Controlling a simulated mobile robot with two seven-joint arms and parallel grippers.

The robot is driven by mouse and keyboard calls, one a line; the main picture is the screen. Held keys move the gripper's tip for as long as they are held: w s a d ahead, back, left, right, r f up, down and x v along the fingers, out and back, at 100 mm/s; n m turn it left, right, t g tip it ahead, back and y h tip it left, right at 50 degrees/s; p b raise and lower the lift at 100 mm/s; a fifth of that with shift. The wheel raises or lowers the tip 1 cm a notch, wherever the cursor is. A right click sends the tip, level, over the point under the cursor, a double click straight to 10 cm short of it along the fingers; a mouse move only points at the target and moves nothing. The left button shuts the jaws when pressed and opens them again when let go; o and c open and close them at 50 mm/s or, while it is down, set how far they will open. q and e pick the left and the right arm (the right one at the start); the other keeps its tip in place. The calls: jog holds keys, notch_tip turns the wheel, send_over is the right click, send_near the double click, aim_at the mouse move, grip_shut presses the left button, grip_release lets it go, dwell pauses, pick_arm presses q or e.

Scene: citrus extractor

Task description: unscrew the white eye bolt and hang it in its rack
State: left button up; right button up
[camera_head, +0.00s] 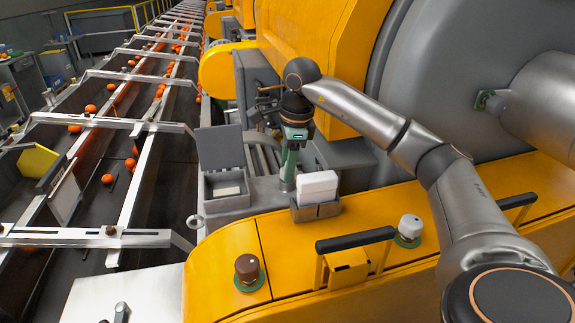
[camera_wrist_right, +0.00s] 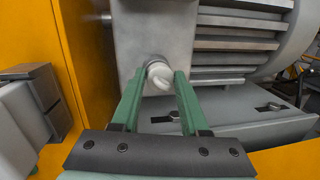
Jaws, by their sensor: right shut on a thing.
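The white eye bolt (camera_wrist_right: 158,76) shows in the right wrist view at the face of a grey metal block (camera_wrist_right: 150,35). My right gripper (camera_wrist_right: 160,88) has its green fingers on both sides of the bolt and is shut on it. Whether its thread is still in the block is hidden. In the head view my right gripper (camera_head: 288,172) points down beside the grey motor housing, and the bolt cannot be made out there. I cannot pick out the bolt's rack with certainty. My left gripper is not in view.
A white block (camera_head: 317,186) in a grey holder (camera_head: 318,211) stands close to the right gripper. A grey box with a raised lid (camera_head: 220,150) is left of it. The yellow ledge in front carries a brown knob (camera_head: 248,270), a white knob (camera_head: 410,226) and black handles (camera_head: 355,239).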

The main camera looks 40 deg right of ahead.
jog(key=n+y, duration=0.1)
jog(key=n, duration=0.4)
jog(key=shift+d+n, duration=0.1)
jog(key=shift+n, duration=0.3)
jog(key=n+g, duration=0.1)
jog(key=n, duration=0.5)
jog(key=shift+d+y, duration=0.1)
jog(key=shift+y, duration=0.3)
jog(key=o, duration=0.8)
jog(key=shift+c, duration=0.2)
jog(key=m, duration=0.6)
jog(key=shift+t+h, duration=0.4)
jog(key=m, duration=0.3)
jog(key=m+h, duration=0.1)
jog(key=m, duration=0.1)
jog(key=shift+a+m, duration=0.2)
jog(key=shift+m, duration=0.2)
